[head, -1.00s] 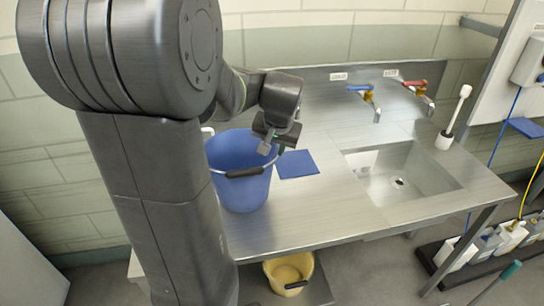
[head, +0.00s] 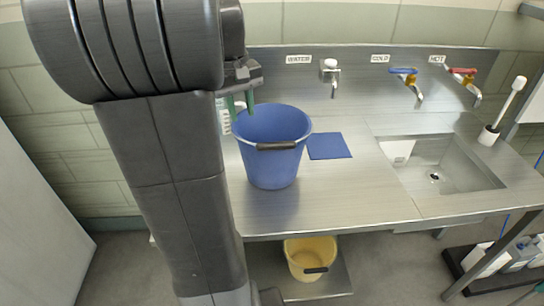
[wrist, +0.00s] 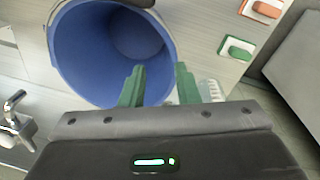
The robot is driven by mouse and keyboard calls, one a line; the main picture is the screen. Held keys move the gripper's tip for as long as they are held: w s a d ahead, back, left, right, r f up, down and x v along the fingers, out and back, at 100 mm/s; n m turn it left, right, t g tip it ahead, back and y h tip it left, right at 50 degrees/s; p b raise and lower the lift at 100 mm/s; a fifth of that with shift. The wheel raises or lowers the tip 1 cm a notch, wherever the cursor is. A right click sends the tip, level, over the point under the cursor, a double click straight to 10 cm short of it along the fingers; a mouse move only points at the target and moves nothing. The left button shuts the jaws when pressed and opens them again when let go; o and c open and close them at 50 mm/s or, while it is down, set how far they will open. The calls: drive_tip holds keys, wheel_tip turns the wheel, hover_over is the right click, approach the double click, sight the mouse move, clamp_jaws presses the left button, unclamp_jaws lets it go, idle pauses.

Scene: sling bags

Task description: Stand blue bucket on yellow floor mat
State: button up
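The blue bucket (head: 272,160) stands upright on the steel counter, its dark handle grip hanging at the front. It also shows in the wrist view (wrist: 78,55), where I look into it and see it is empty. My gripper (head: 241,104) is at the bucket's left rim in the head view, partly hidden by my arm. In the wrist view my gripper (wrist: 159,69) has its two green fingers apart, with the near bucket rim beside the left finger. Whether they touch is unclear. No yellow floor mat is in view.
A blue mat (head: 329,146) lies right of the bucket, before the sink (head: 437,178). A yellow bucket (head: 309,258) stands on the lower shelf. A labelled bottle (head: 224,116) stands behind my gripper. Taps (head: 405,78) line the back. Counter front is clear.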

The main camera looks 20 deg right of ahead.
sight(242, 135)
drive_tip(key=shift+n, duration=0.3)
wheel_tip(242, 135, down, 7)
drive_tip(key=shift+w+a+f, duration=0.1)
drive_tip(key=shift+w+f, duration=0.05)
drive_tip(key=shift+f, duration=0.05)
drive_tip(key=shift+w+d+f+p, duration=0.1)
drive_tip(key=shift+w+f, duration=0.05)
drive_tip(key=shift+f, duration=0.85)
drive_tip(key=shift+w+d+f+p, duration=0.1)
drive_tip(key=shift+f+p, duration=0.05)
drive_tip(key=shift+f, duration=0.85)
drive_tip(key=shift+w+d+f+p, duration=0.1)
drive_tip(key=shift+w+f, duration=0.05)
drive_tip(key=shift+f, duration=0.85)
clamp_jaws()
